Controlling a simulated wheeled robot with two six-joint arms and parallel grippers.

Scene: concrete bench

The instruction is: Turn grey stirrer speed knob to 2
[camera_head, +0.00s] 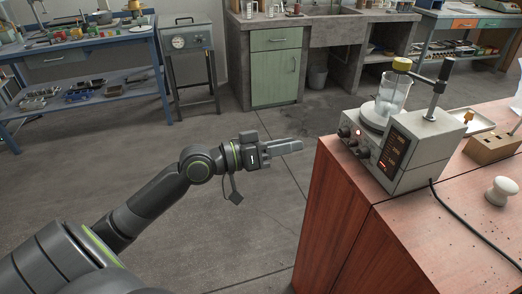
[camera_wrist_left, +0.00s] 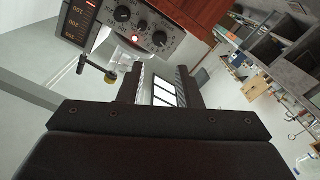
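The stirrer (camera_head: 420,145) stands on the red-brown wooden bench, with a glass beaker (camera_head: 394,92) on its round plate. Its front has small knobs (camera_head: 344,131), a lit red lamp and a dark panel with orange marks. In the left wrist view the stirrer front shows inverted at upper left, with one dark knob (camera_wrist_left: 123,14) and another knob (camera_wrist_left: 160,38). I cannot tell which is the grey speed knob, nor read its setting. My left gripper (camera_head: 292,147) is left of the stirrer, apart from it. Its fingers (camera_wrist_left: 160,85) are open and empty. My right gripper is out of view.
The wooden bench edge (camera_head: 345,165) lies between my left gripper and the stirrer base. A black cable, a white knob-topped object (camera_head: 501,190) and a wooden block (camera_head: 492,148) are right of the stirrer. Open floor surrounds my left arm.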

